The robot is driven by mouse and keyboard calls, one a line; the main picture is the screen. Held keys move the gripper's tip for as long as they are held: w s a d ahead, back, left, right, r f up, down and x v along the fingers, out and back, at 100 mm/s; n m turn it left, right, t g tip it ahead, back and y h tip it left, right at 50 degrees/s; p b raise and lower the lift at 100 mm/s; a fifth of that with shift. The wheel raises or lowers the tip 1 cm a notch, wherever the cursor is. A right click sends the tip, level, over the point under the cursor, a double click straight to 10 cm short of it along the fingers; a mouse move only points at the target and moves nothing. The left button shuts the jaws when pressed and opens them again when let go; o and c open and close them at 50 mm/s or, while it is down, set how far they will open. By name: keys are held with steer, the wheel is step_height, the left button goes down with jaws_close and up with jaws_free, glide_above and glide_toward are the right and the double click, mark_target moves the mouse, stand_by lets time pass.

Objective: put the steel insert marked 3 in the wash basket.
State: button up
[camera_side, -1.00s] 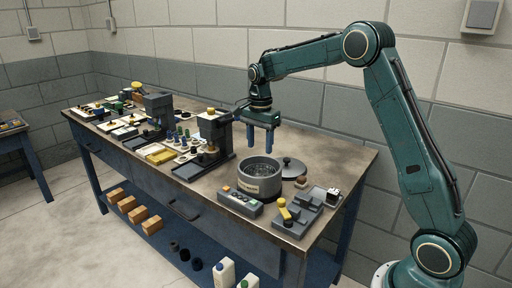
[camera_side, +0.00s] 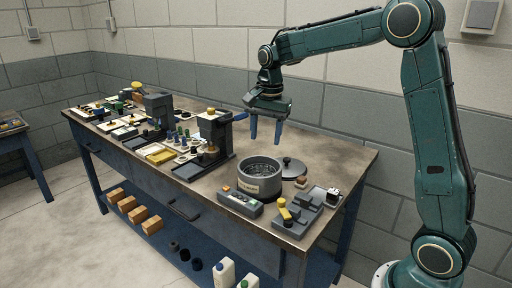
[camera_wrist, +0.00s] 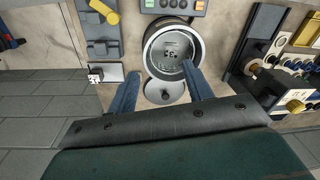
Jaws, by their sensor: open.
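My gripper (camera_side: 265,141) hangs open and empty above the bench, behind and above a round steel pot (camera_side: 277,188). In the wrist view my gripper (camera_wrist: 161,72) has its fingers apart, with nothing held between them. The pot (camera_wrist: 149,57) is uncovered and has a dark perforated or mesh interior (camera_wrist: 173,47); I take this as the wash basket. Several small round pieces stand on a pale tray at the right of the wrist view. No mark 3 can be read, so I cannot tell which piece is the steel insert.
A dark lid (camera_side: 294,167) with a knob lies beside the pot. A control box (camera_side: 236,202) stands in front, and a grey fixture with a yellow knob (camera_side: 285,213) to the right. A black press (camera_side: 214,130) stands left of the pot. Bare bench lies behind the pot.

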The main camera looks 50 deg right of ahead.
steer(key=s+a+r+n+t, duration=0.1)
steer(key=s+a+n, duration=0.2)
steer(key=s, duration=0.6)
steer(key=s+a+r+n+t, duration=0.1)
steer(key=s+a+n+t, duration=0.1)
steer(key=s+n, duration=0.5)
steer(key=s+a+r+n+t, duration=0.1)
steer(key=s+a+n, duration=0.3)
steer(key=s, duration=0.7)
steer(key=shift+a+n+t, duration=0.3)
steer(key=shift+a+n, duration=0.1)
steer(key=shift+a, duration=0.1)
